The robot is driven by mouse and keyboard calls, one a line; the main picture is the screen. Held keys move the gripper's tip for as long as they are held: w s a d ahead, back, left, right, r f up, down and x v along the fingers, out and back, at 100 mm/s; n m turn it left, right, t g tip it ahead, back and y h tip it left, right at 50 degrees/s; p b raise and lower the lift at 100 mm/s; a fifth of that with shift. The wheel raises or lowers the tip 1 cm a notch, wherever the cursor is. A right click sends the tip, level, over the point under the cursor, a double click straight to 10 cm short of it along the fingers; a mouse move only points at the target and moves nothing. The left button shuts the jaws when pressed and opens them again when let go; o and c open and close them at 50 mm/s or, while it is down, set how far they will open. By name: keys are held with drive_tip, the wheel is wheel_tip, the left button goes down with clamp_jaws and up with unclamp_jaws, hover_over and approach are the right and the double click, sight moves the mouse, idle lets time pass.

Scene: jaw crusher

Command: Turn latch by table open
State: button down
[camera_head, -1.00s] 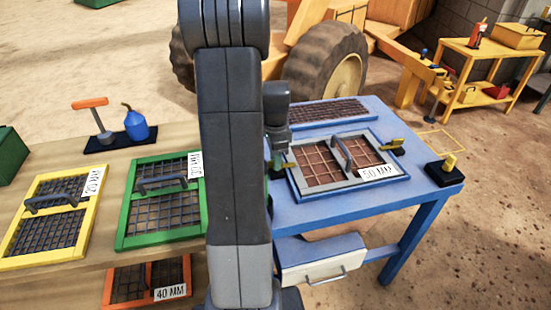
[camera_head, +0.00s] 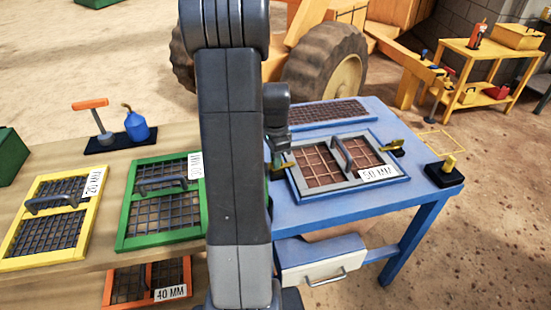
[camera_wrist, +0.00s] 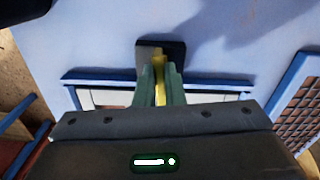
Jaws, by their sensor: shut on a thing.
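My gripper (camera_wrist: 160,82) is shut on a yellow latch (camera_wrist: 160,62), its green fingers on either side of the handle in the wrist view. The latch's dark base (camera_wrist: 178,48) sits on the blue table (camera_wrist: 110,40) beside the blue-edged frame of the 50 MM screen. In the head view my gripper is at the left side of that screen (camera_head: 333,165), and the held latch (camera_head: 288,166) shows only in part. My arm hides part of the table's left end.
A small yellow-knobbed dark block (camera_head: 446,170) stands at the table's right corner. An open drawer (camera_head: 322,262) juts out below. Green (camera_head: 160,215) and yellow (camera_head: 45,225) framed screens lie on the wooden bench to the left. A yellow cart (camera_head: 480,70) stands back right.

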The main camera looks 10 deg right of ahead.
drive_tip(key=n, duration=0.4)
drive_tip(key=shift+p, duration=0.35)
drive_tip(key=n, duration=0.8)
drive_tip(key=shift+p, duration=0.35)
drive_tip(key=shift+n, duration=2.1)
drive_tip(key=c, duration=1.5)
unclamp_jaws()
drive_tip(key=shift+r, duration=0.1)
wheel_tip(320, 180, up, 14)
drive_tip(key=shift+f+p, duration=0.15)
drive_tip(key=shift+p, duration=0.45)
